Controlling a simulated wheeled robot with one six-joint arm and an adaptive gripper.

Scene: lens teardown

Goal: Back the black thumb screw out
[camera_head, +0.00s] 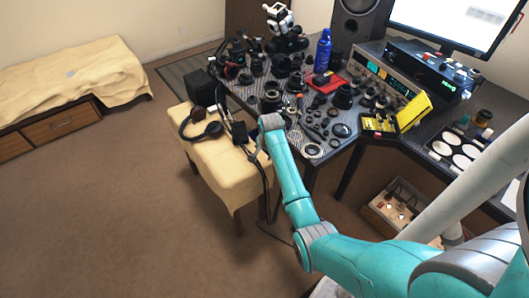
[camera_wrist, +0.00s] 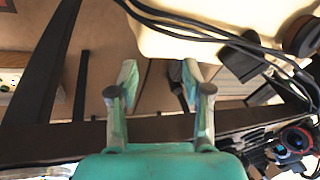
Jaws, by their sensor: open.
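I cannot make out the black thumb screw in either view; many small dark parts lie on the desk. Black lens parts (camera_head: 343,96) and rings are spread over the patterned desk mat. My gripper (camera_wrist: 160,82) is open and empty in the wrist view, its two fingers well apart. It is by the front edge of the desk, near the cream bench. In the head view my teal arm reaches up to the desk edge and its wrist hides much of the gripper. A dark part with a blue lens and red ring (camera_wrist: 294,141) shows at lower right in the wrist view.
The cream bench (camera_head: 217,156) holds headphones (camera_head: 201,129) and black cables (camera_wrist: 275,58) hang near the gripper. A blue bottle (camera_head: 323,51), a red tray (camera_head: 327,84) and a yellow case (camera_head: 413,111) stand on the desk. Open floor lies left.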

